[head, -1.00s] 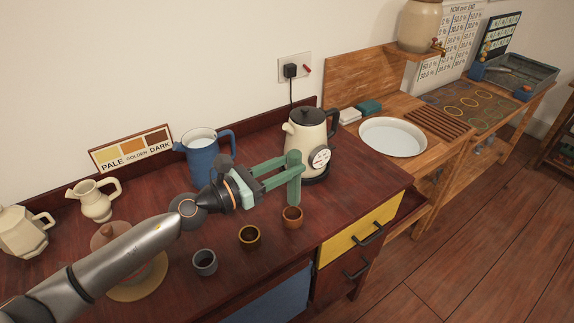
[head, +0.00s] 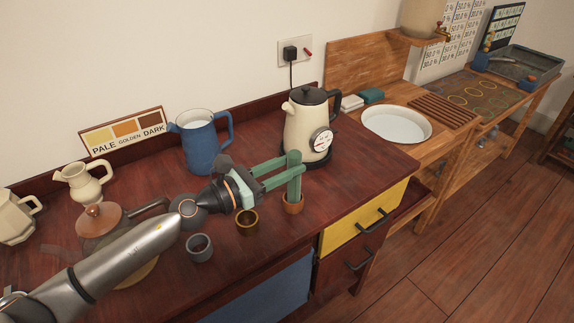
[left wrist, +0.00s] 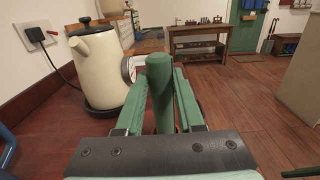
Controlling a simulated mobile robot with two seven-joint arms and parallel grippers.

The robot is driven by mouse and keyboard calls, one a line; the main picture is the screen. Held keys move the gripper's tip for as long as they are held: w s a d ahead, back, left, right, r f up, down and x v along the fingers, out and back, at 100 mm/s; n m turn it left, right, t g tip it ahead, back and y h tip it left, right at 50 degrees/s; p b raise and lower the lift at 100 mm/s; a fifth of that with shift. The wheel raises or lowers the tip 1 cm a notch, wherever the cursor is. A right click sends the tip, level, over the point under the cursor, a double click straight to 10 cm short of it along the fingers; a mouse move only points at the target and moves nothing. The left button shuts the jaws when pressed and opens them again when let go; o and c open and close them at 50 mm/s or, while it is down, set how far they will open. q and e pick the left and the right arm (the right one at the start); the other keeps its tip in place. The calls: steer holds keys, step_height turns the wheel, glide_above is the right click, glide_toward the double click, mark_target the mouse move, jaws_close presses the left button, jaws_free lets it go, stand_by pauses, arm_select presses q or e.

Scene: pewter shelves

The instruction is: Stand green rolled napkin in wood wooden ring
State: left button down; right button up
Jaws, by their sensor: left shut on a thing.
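The green rolled napkin (head: 295,184) is upright in my left gripper (head: 288,171), whose fingers are shut on it. Its lower end overlaps the opening of the wooden ring (head: 293,207) and seems to sit inside it; the bottom itself is hidden. The wooden ring stands near the front edge of the dark red counter.
A brass-coloured ring (head: 247,223) and a grey ring (head: 200,248) stand to the left. A cream kettle (head: 303,128) and a blue pitcher (head: 200,145) stand behind. A lidded pot (head: 101,217) is at left. Bare counter lies right of the wooden ring.

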arm_select(q)
steer(key=shift+c, duration=2.2)
jaws_free()
steer(key=b+v, duration=0.3)
steer(key=v, duration=0.9)
steer(key=shift+s+a+b, duration=0.2)
steer(key=shift+b, duration=0.2)
arm_select(e)
steer(key=shift+w+a+f+y, duration=0.3)
steer(key=shift+w+a+f, duration=0.35)
steer(key=shift+a+f, duration=0.3)
steer(key=shift+r, duration=0.1)
steer(key=shift+s+f, duration=0.2)
steer(key=shift+f, duration=0.1)
